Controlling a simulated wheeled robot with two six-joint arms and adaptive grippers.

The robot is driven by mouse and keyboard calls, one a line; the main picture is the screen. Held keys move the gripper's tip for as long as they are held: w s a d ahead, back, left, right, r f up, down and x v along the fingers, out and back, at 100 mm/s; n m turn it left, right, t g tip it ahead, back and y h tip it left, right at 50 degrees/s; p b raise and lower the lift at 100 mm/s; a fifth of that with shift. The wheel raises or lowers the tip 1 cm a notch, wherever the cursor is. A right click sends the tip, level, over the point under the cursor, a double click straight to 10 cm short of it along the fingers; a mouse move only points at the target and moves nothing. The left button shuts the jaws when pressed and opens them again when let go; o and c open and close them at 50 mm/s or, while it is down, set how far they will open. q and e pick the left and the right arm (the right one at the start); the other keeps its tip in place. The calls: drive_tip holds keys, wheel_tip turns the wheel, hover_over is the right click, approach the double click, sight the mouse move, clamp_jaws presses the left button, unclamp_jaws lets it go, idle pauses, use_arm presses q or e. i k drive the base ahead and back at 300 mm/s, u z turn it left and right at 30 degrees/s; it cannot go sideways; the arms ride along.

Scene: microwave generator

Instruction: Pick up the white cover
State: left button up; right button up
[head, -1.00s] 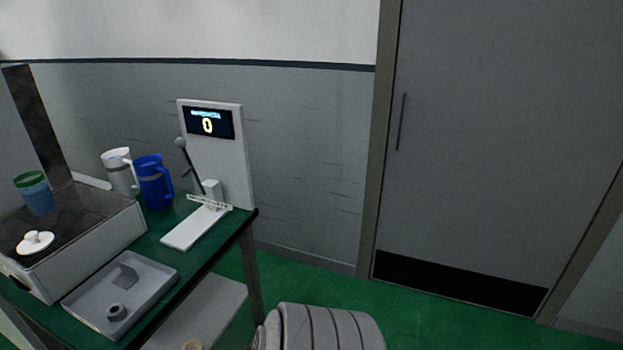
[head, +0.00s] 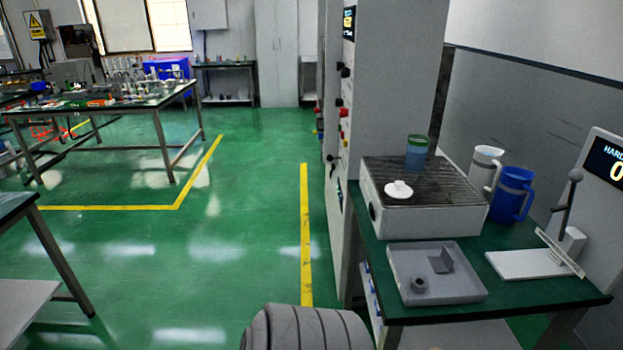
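The white cover (head: 398,190) is a small round lid with a knob. It lies on the dark grated top of a grey box-shaped unit (head: 424,221) on the green-topped table at the right. A blue cup with a green rim (head: 416,152) stands behind it on the same grate. Neither of my grippers shows in the head view.
A grey tray (head: 470,293) with small parts lies in front of the unit. White (head: 485,168) and blue (head: 512,195) jugs and a lever device with a display (head: 604,170) stand to the right. A tall grey cabinet (head: 393,80) rises behind. Open green floor (head: 240,240) lies left.

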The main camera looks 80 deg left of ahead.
sight(398, 189)
drive_tip(key=u, duration=1.6)
drive_tip(key=i, duration=0.05)
